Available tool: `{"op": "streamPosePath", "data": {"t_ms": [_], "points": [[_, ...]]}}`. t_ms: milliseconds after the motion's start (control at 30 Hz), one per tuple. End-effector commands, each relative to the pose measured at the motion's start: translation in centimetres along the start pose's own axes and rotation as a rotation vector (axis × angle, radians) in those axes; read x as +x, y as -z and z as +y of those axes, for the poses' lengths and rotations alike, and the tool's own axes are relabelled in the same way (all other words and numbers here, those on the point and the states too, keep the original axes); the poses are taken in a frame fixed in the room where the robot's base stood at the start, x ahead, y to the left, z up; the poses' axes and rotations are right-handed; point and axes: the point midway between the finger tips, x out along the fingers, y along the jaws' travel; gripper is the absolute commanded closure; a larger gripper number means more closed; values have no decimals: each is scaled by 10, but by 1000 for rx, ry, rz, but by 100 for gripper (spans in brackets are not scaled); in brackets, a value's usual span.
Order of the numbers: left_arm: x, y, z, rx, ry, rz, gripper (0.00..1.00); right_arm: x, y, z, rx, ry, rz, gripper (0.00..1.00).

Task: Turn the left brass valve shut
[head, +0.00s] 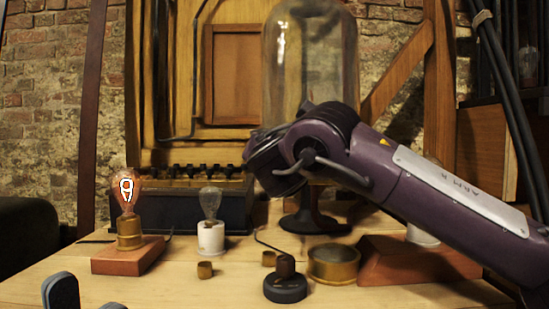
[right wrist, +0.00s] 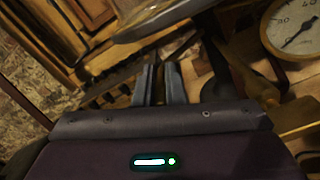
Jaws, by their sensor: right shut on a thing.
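My right gripper (right wrist: 160,70) shows in the right wrist view with its two fingers close together around a narrow brass-coloured thing (right wrist: 158,88). Most of that thing is hidden between the fingers, and I cannot tell for sure that it is the left brass valve. In the head view my right arm reaches in from the right, and its wrist hides the right fingertips. No brass valve can be made out clearly in the head view. My left gripper (head: 85,297) is at the bottom left edge of the head view, its fingertips apart and empty.
A lit bulb (head: 127,192) on a wooden base and a bulb in a white holder (head: 210,236) stand left on the table. A glass dome (head: 312,60) is behind my right wrist. A dark knob (head: 286,285) and brass dish (head: 333,264) stand in front. A gauge (right wrist: 291,28) shows in the wrist view.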

Motion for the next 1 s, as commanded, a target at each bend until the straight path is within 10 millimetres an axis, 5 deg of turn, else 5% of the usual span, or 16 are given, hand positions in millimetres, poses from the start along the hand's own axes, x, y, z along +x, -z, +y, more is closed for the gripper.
{"op": "streamPosePath", "data": {"t_ms": [867, 900, 1000], "points": [[2, 1, 1, 0, -4, 11, 64, 0, 2, -5, 181, 1, 1, 100], [2, 1, 1, 0, -4, 10, 64, 0, 2, -5, 181, 1, 1, 87], [2, 1, 1, 1, -4, 10, 64, 0, 2, -5, 181, 1, 1, 74]]}}
